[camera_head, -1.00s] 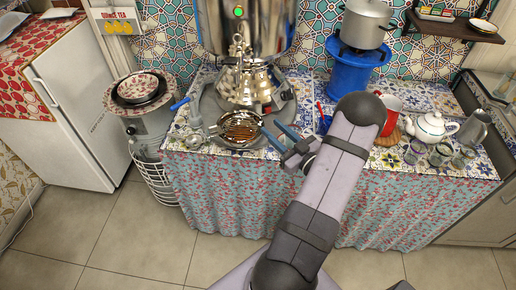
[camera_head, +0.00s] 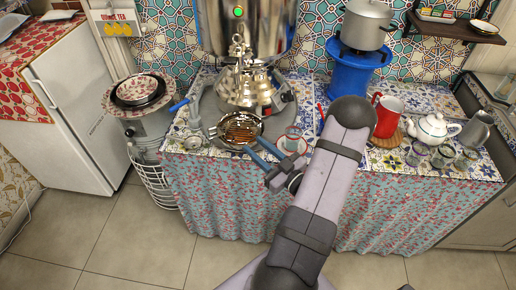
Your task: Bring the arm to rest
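My gripper (camera_head: 256,147) is at the front edge of the tiled counter (camera_head: 200,80). Its two blue-grey fingers are apart, with no object visible between them. The fingertips overlap the strainer (camera_head: 238,128) in the picture; I cannot tell whether they touch it. My arm (camera_head: 312,205) rises from the bottom of the picture and bends over at the counter's front. The samovar (camera_head: 243,28) stands at the back, with a metal teapot (camera_head: 246,84) in front of its body. A small glass (camera_head: 292,139) with reddish content stands just right of the gripper.
A red mug (camera_head: 388,116), a white teapot (camera_head: 433,129) and several small glasses (camera_head: 443,156) stand right of my arm. A pot (camera_head: 367,24) sits on a blue stand (camera_head: 352,70) behind. A white fridge (camera_head: 75,115) is at left. The floor (camera_head: 150,250) in front is clear.

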